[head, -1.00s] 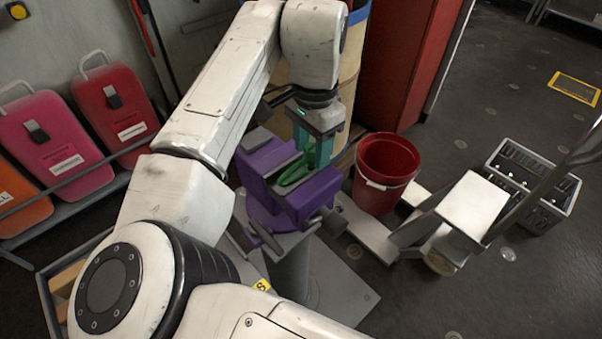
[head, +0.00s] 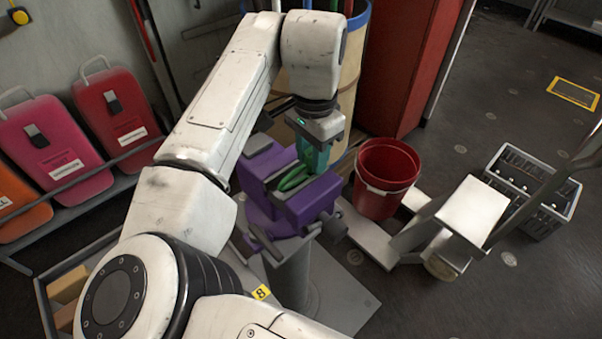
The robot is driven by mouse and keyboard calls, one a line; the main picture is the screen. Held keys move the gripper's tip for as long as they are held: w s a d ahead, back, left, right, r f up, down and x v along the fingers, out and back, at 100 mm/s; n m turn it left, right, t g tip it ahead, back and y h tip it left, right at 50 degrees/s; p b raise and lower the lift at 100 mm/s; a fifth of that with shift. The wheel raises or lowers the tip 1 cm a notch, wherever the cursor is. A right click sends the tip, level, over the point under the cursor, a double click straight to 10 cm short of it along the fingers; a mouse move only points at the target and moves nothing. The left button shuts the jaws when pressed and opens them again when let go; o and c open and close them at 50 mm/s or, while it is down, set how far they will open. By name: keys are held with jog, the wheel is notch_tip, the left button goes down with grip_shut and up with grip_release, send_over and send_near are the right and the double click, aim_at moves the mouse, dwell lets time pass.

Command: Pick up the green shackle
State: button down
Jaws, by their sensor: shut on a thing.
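The green shackle (head: 293,179) is a bright green loop at the top of the purple vise (head: 312,201), between or just above its jaws. My gripper (head: 314,168) points down over the vise from above, with teal fingers. It is shut on the shackle's far right part, and the fingers hide that end. The near left part of the loop shows. I cannot tell whether the shackle still touches the vise.
The vise stands on a grey pedestal (head: 295,270). A red bucket (head: 387,180) stands close on the right, beside a white-topped stand (head: 473,210). A tan barrel (head: 352,75) is behind the gripper. Pink (head: 55,150) and red (head: 118,118) cases line the left. Dark floor is open at right.

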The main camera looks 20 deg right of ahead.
jog(key=shift+r, duration=0.1)
jog(key=shift+r+p, duration=2.2)
jog(key=shift+r, duration=0.15)
notch_tip(320, 180, up, 4)
jog(key=p, duration=0.4)
jog(key=shift+f, duration=0.2)
